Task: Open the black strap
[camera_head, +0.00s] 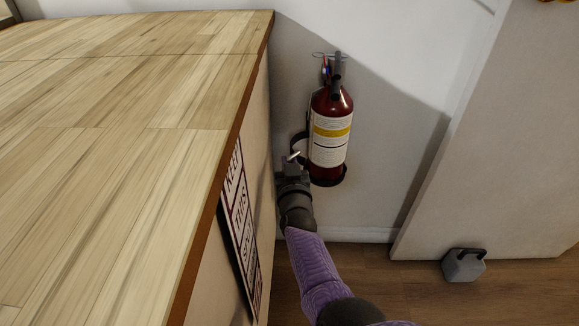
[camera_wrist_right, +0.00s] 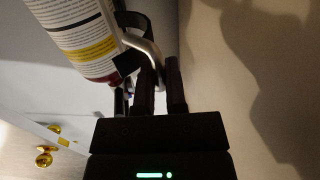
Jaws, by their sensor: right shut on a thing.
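A red fire extinguisher (camera_head: 331,112) with a white and yellow label hangs upright on the wall, in a black bracket. The black strap (camera_head: 299,142) shows at its left side; most of it is hidden behind the bottle. In the wrist view the black strap (camera_wrist_right: 128,62) is at the bottle's edge, with a bent silver lever (camera_wrist_right: 139,42) beside it. My right gripper (camera_head: 292,160) is at the extinguisher's lower left. In the wrist view my right gripper (camera_wrist_right: 160,78) is shut on the silver lever, whose end runs between the fingers. My left gripper is out of view.
A wooden counter (camera_head: 130,100) with a sign (camera_head: 240,215) on its side stands close left of my right arm. A white panel (camera_head: 500,130) stands at the right, with a grey weight (camera_head: 463,265) on the floor by it. The gap between is narrow.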

